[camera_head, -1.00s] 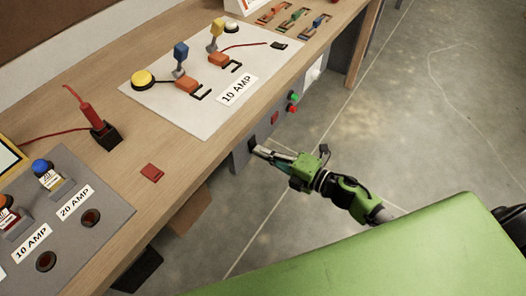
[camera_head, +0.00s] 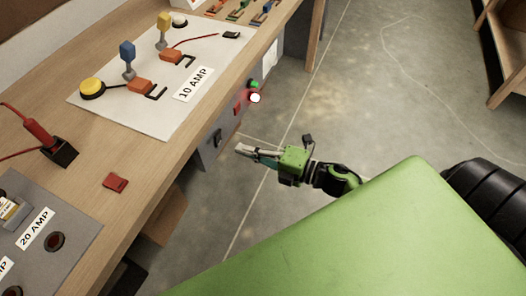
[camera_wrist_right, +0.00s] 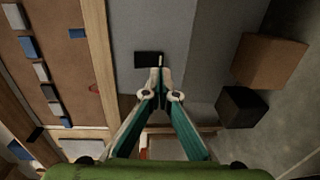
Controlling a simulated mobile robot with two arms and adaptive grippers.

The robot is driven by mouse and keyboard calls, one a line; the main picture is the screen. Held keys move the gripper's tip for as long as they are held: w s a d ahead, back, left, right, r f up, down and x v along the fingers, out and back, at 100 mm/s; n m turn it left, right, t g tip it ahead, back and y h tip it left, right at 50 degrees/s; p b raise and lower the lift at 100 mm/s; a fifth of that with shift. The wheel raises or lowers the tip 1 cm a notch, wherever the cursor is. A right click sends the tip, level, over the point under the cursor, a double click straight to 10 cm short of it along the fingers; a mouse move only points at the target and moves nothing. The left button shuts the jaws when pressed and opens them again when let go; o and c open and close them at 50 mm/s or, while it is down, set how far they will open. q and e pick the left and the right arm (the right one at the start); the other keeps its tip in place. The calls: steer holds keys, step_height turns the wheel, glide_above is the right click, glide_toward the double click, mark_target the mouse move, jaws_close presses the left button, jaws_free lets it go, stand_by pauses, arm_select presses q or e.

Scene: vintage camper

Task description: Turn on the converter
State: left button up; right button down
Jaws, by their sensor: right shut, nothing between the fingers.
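The grey converter box (camera_head: 206,152) is mounted under the front edge of the wooden workbench. My right gripper (camera_head: 239,149) is shut and empty, just to the right of the black switch, with a small gap in the head view. In the right wrist view the closed fingertips (camera_wrist_right: 160,68) lie beside a black rectangle (camera_wrist_right: 147,58) on a grey face. My left gripper is not in view.
The workbench (camera_head: 150,150) carries a white 10 AMP board (camera_head: 150,110), a grey board with 20 AMP socket (camera_head: 75,245), a red plug in a black holder (camera_head: 38,132) and a red square (camera_head: 115,183). Open concrete floor lies to the right; a wooden shelf (camera_head: 505,45) stands far right.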

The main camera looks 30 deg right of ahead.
steer(key=v, duration=0.6)
steer(key=shift+s+d, duration=0.2)
steer(key=shift+s, duration=0.1)
steer(key=d+f+m+h, duration=0.3)
steer(key=d+f+m, duration=0.15)
steer(key=f, duration=0.35)
steer(key=d+f+m+h, duration=0.3)
steer(key=f+m+h, duration=0.15)
steer(key=f, duration=0.35)
steer(key=s+d+f+m+g+h, duration=0.15)
steer(key=s+f+m, duration=0.3)
steer(key=f, duration=0.45)
steer(key=s+d+f+m+g+h, duration=0.1)
steer(key=s+f+m+g, duration=0.2)
steer(key=s+f, duration=0.35)
steer(key=s+a+f+m+g, duration=0.3)
steer(key=s+f, duration=0.5)
steer(key=s, duration=0.3)
steer(key=s+a+f+m+g+p, duration=0.1)
steer(key=s+a+f+m+g, duration=0.2)
steer(key=s+a+f+g, duration=0.2)
steer(key=s+f, duration=0.3)
steer(key=s, duration=0.4)
steer(key=shift+a+f+m+h, duration=0.3)
steer(key=shift+f+m, duration=0.05)
